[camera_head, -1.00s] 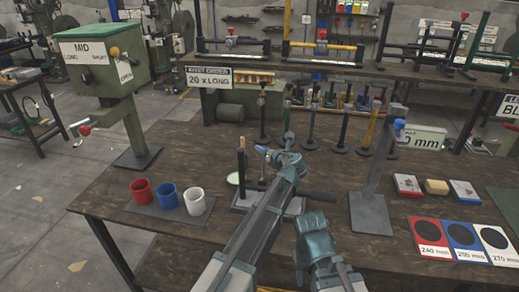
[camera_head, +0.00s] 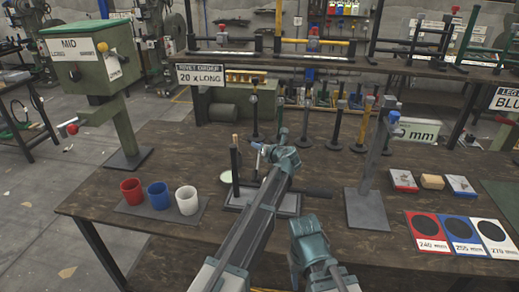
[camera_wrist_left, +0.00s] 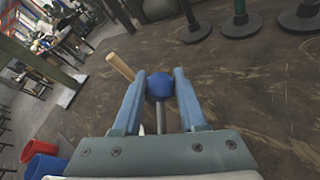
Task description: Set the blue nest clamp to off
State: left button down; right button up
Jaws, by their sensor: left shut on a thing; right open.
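The blue nest clamp shows as a round blue knob (camera_wrist_left: 160,84) on a thin grey rod in the left wrist view. My left gripper (camera_wrist_left: 160,88) has one finger on each side of the knob and is shut on it. In the head view the blue knob (camera_head: 257,146) is small, at the tip of my left gripper (camera_head: 264,151), above a grey base plate (camera_head: 289,206) on the bench. The lower clamp is partly hidden by my left arm. My right gripper (camera_head: 309,238) is open and empty, low over the bench's front; its fingers are hard to see.
A dark post with a wooden top (camera_head: 235,145) stands just left of the knob. Red (camera_head: 132,191), blue (camera_head: 157,195) and white (camera_head: 187,200) cups stand on a mat at the left. A grey upright press post (camera_head: 374,160) stands at the right. Several dark stands line the back.

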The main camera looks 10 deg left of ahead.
pick_arm(q)
jog(key=shift+w+d+f, duration=0.1)
jog(key=shift+w+f, duration=0.2)
jog(key=shift+f, duration=0.05)
pick_arm(e)
jog(key=shift+f, duration=0.35)
pick_arm(q)
jog(key=shift+c, duration=2.4)
grip_release()
jog(key=shift+f, duration=0.1)
